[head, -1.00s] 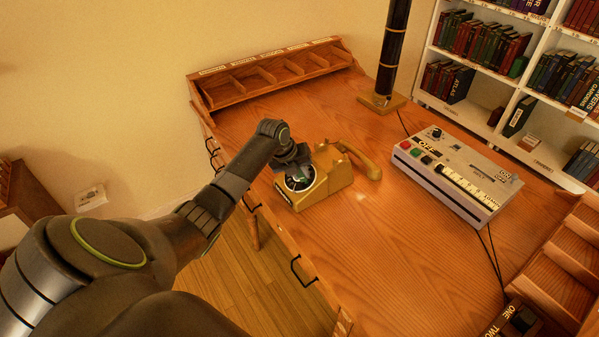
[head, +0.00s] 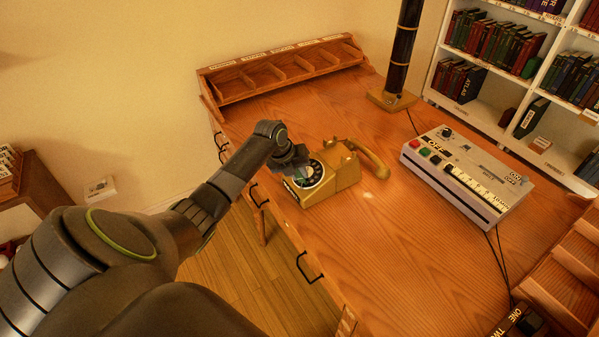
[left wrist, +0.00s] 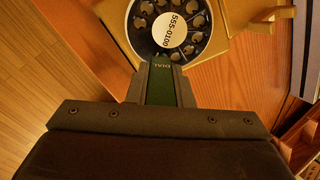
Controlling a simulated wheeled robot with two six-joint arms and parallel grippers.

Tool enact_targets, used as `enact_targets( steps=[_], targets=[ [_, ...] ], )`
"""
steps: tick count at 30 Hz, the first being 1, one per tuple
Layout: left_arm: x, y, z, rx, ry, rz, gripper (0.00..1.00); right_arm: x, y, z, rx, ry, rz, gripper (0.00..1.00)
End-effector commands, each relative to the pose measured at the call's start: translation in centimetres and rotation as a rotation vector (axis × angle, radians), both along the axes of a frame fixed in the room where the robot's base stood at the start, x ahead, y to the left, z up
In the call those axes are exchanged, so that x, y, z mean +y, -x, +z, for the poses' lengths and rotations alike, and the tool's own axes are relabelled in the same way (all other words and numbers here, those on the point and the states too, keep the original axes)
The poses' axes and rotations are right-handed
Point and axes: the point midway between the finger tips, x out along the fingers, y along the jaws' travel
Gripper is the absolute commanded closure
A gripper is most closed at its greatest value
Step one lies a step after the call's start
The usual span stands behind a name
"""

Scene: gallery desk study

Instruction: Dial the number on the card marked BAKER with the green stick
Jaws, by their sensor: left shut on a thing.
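In the left wrist view the dial (left wrist: 199,43) shows finger holes around a white centre label reading 555-0100. My left gripper (left wrist: 161,70) is shut on the green stick (left wrist: 161,88), marked DIAL. The stick points at the dial's lower rim; whether its tip touches, I cannot tell. My right gripper is out of view. No card marked BAKER can be made out.
A sectioned wooden rack (head: 283,72) with small labels stands at the desk's back. A grey console (head: 468,178) with buttons is right of the telephone, and a dark post (head: 402,50) stands behind. Another wooden rack (head: 562,275) is at right. The desk's middle front is clear.

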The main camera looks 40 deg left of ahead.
Motion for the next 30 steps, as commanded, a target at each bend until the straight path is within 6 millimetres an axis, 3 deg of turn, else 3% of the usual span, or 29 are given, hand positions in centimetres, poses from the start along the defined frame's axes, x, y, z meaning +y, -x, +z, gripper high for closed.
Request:
enact_targets(
  steps=[10,21,30],
  targets=[
    [0.1,0.1,0.4,0.001,-0.001,0.0,1.0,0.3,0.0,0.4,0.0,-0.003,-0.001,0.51],
    [0.6,1.5,3.9,0.001,-0.001,0.0,1.0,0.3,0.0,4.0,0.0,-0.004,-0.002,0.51],
    [0.6,1.5,3.7,0.0,0.0,0.0,1.0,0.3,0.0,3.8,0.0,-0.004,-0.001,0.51]
  ],
)
